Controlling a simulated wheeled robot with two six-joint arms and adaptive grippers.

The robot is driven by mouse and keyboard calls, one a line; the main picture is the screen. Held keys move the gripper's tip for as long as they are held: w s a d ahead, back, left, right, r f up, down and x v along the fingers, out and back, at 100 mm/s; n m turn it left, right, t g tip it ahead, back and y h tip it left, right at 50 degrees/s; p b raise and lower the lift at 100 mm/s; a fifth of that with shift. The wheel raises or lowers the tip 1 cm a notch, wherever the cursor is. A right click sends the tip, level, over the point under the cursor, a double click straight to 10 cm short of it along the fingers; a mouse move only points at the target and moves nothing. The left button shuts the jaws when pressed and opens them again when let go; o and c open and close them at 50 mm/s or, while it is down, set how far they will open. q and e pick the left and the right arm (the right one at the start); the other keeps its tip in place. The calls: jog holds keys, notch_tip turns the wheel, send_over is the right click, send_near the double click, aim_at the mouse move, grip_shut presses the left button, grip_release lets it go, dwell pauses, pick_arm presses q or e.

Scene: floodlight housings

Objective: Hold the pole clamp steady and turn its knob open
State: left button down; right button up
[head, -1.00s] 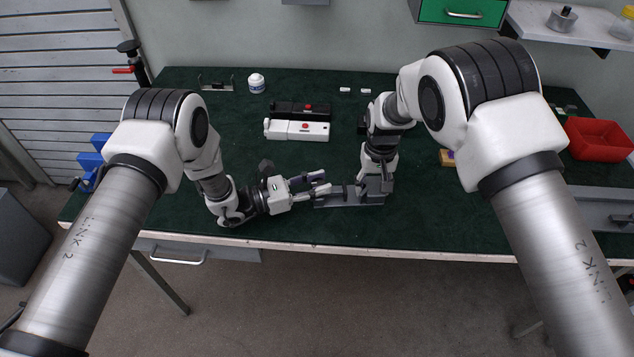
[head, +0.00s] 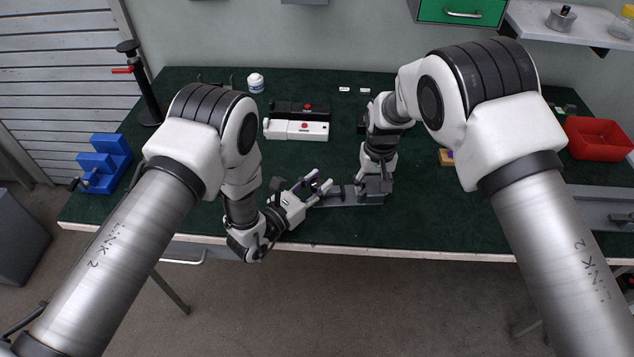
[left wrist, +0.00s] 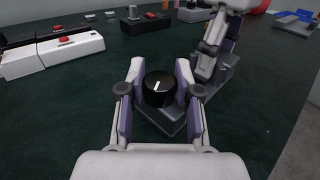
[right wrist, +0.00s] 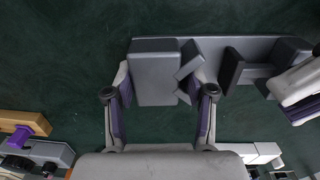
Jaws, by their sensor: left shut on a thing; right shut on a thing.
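The grey pole clamp (head: 345,198) lies on the green mat near the table's front edge. Its round black knob (left wrist: 159,88), with a white line on top, sits at the left end, between the fingers of my left gripper (left wrist: 157,98) in the left wrist view. In the head view, my left gripper (head: 317,188) reaches in from the front left and hides the knob. My right gripper (right wrist: 164,92) is shut on the clamp's grey block (right wrist: 153,88) at the right end. It also shows in the head view (head: 375,190).
A white case (head: 290,131) and a black case (head: 290,109) with red buttons lie behind the clamp. A blue stepped block (head: 103,160) stands at the left. A red bin (head: 598,140) stands at the right.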

pick_arm(q)
jog(key=c, duration=0.8)
grip_release()
jog(key=shift+o, duration=0.2)
jog(key=v, duration=1.2)
